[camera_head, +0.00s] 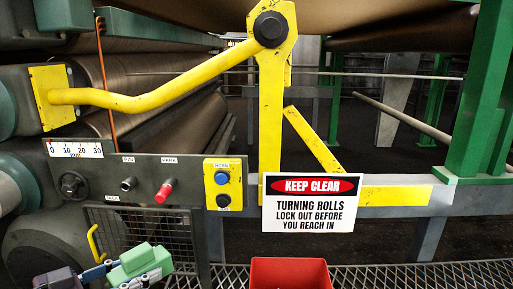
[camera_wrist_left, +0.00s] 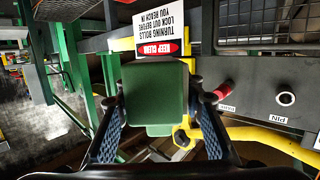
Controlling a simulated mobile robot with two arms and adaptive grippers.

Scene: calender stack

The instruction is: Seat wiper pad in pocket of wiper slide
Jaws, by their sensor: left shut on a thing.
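My left gripper (camera_head: 120,274) is at the bottom left of the head view, shut on a green block that I take to be the wiper pad (camera_head: 142,261). In the left wrist view my left gripper's fingers (camera_wrist_left: 158,112) clasp the wiper pad (camera_wrist_left: 154,88) from both sides. It is a blocky piece with a narrower lower part. The gripper holds it in the air, in front of the wire mesh guard and below the control panel. I cannot make out the wiper slide or its pocket in either view. My right gripper is not in view.
A grey control panel (camera_head: 130,197) with knobs and a red button (camera_head: 164,190) stands behind. A yellow lever (camera_head: 150,97) runs to a yellow post (camera_head: 271,110). A keep-clear sign (camera_head: 311,203) hangs right of it. A red bin (camera_head: 290,272) sits at bottom centre. Large rolls lie behind.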

